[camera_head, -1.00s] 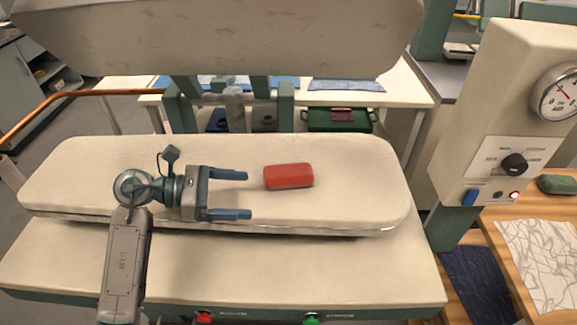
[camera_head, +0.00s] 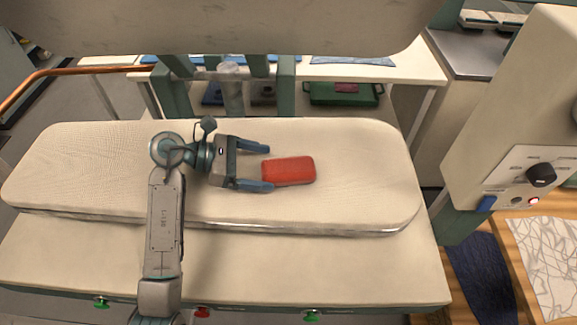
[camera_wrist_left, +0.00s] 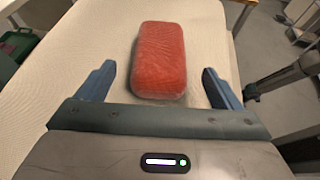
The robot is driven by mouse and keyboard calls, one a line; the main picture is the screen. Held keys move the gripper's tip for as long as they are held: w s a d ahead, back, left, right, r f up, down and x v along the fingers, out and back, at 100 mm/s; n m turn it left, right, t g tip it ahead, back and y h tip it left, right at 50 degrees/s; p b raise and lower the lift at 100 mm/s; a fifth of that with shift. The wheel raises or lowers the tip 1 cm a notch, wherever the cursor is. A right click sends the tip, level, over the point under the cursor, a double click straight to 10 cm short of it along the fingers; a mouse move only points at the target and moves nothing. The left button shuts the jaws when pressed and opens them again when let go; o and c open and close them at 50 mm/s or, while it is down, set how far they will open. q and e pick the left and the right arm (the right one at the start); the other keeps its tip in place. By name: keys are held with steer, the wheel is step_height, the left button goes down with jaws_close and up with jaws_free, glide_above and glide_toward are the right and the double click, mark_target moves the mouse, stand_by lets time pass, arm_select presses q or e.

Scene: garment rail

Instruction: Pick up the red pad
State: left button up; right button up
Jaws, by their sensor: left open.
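The red pad (camera_head: 290,171) is a rounded red block lying on the cream padded board (camera_head: 352,200). My left gripper (camera_head: 271,168) is open, and its blue fingertips reach to the pad's left end in the head view. In the left wrist view, the red pad (camera_wrist_left: 160,62) lies ahead of and between the two spread fingers (camera_wrist_left: 158,82), with its near end at the gap between them. No finger is closed on it. My right gripper is in neither view.
A cream upper press head (camera_head: 230,28) hangs above the back of the board. A control box (camera_head: 520,150) with a black knob stands at the right. A copper pipe (camera_head: 75,70) runs at the back left. The board is bare around the pad.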

mark_target(279, 170)
arm_select(q)
steer(key=shift+p+x, duration=1.1)
steer(key=shift+x, duration=0.05)
steer(key=shift+p+x, duration=0.4)
steer(key=shift+x, duration=0.75)
steer(key=shift+d+f, duration=0.25)
steer(key=shift+f, duration=0.2)
steer(key=c, duration=1.1)
steer(key=shift+c, duration=0.3)
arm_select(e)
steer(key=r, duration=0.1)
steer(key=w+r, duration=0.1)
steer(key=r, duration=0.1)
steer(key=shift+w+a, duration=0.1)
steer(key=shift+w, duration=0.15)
arm_select(q)
steer(key=shift+a, duration=0.1)
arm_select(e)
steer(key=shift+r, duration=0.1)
